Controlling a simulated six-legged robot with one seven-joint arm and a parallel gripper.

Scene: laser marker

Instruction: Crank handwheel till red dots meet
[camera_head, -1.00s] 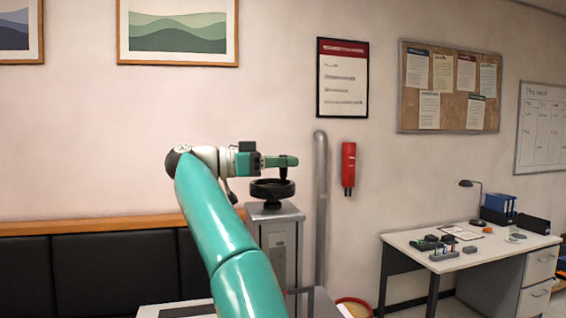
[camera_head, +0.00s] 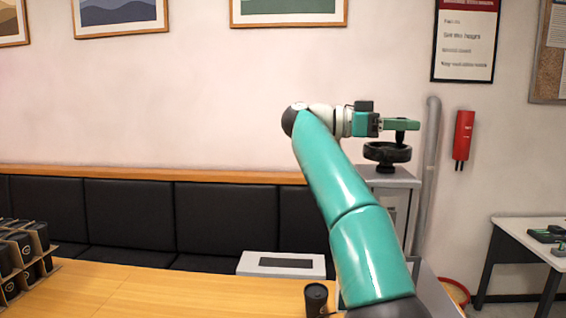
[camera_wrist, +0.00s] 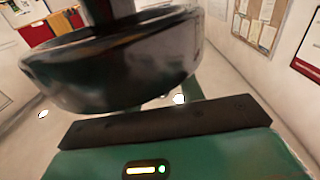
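The handwheel (camera_head: 387,152) is a black dished wheel lying flat on a grey cabinet (camera_head: 390,178). My gripper (camera_head: 400,124) is just above the wheel, at its right half, beside or around a short dark upright piece that looks like the crank handle. Whether the fingers are closed on it is not clear. In the wrist view the glossy wheel rim (camera_wrist: 130,65) fills the upper left, close beyond the dark edge of my gripper (camera_wrist: 165,130). No red dots can be made out in either view.
A grey vertical pipe (camera_head: 427,170) stands right of the cabinet, near a red wall-mounted unit (camera_head: 463,138). A wooden table (camera_head: 150,293) holds a black cup (camera_head: 316,298) and a flat white box (camera_head: 282,264). A black padded bench (camera_head: 130,222) runs along the wall.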

